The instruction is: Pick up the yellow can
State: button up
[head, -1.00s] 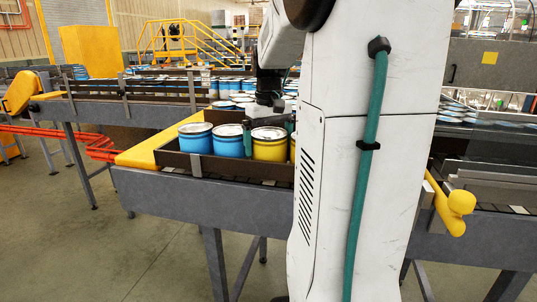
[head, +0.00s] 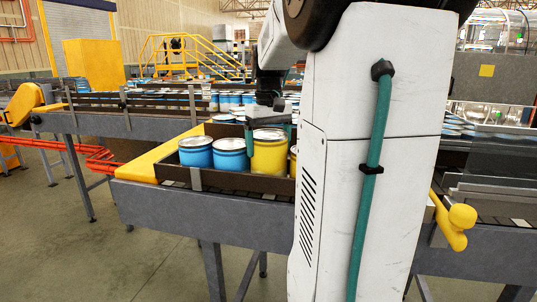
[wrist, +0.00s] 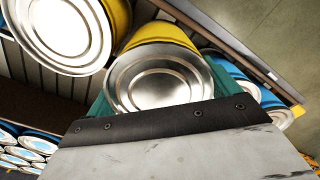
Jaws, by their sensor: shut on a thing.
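The yellow can (head: 269,157) with a silver lid is between the green fingers of my gripper (head: 271,140) in the head view. It stands higher than the blue cans (head: 230,158) beside it. In the wrist view the same yellow can (wrist: 160,75) sits between the green fingers of my gripper (wrist: 158,88), with its metal lid close to the palm. My gripper is shut on it. The can looks roughly upright. A second yellow can (head: 293,160) shows partly behind my arm column, and in the wrist view a yellow can (wrist: 118,18) is at the upper left.
Blue cans (head: 196,153) stand just left of the held can on the conveyor (head: 200,207), inside a low brown guide rail (head: 245,184). A yellow guard (head: 158,160) lies along the left end. More blue cans (wrist: 22,147) show at the lower left of the wrist view.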

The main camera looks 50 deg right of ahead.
notch_tip(320, 180, up, 15)
jog(key=shift+f, duration=0.2)
